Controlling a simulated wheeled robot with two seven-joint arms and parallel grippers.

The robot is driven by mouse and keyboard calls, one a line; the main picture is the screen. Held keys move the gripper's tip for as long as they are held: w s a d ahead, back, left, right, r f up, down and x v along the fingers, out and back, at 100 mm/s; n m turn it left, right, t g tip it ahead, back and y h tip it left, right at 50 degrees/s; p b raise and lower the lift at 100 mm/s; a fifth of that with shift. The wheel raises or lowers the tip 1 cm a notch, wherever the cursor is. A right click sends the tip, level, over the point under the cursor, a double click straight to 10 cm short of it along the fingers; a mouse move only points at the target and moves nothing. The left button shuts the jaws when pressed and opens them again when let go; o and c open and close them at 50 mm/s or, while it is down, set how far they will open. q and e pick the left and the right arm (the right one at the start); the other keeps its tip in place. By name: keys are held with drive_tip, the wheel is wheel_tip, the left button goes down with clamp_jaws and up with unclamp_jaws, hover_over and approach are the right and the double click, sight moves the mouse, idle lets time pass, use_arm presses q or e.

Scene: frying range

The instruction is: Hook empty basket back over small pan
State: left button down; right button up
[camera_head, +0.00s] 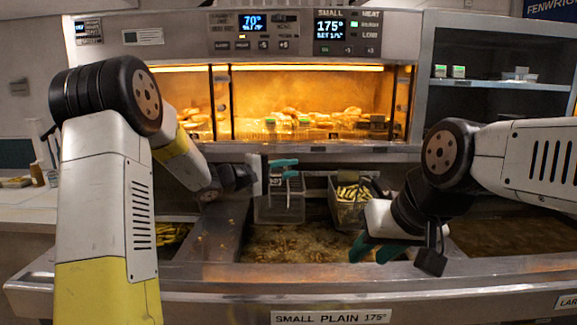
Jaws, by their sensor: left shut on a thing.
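The empty wire basket (279,210) is at the back of the small pan (300,243), left of a second basket. My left gripper (285,169) has teal fingers and is shut on the basket's handle, above the basket. Whether the basket rests on the rear rail or hangs just clear of it, I cannot tell. The pan holds brownish, bubbly oil. My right gripper (374,250) is over the pan's right side, its teal fingers apart with nothing seen between them.
A basket with yellow chips (352,195) stands at the back right, close to my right wrist. Another pan lies at the right. Yellow food (173,234) shows at the left. A lit warming cabinet (310,90) rises behind.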

use_arm(q)
drive_tip(key=shift+f, duration=0.75)
idle(0.6)
drive_tip(key=c, duration=1.2)
unclamp_jaws()
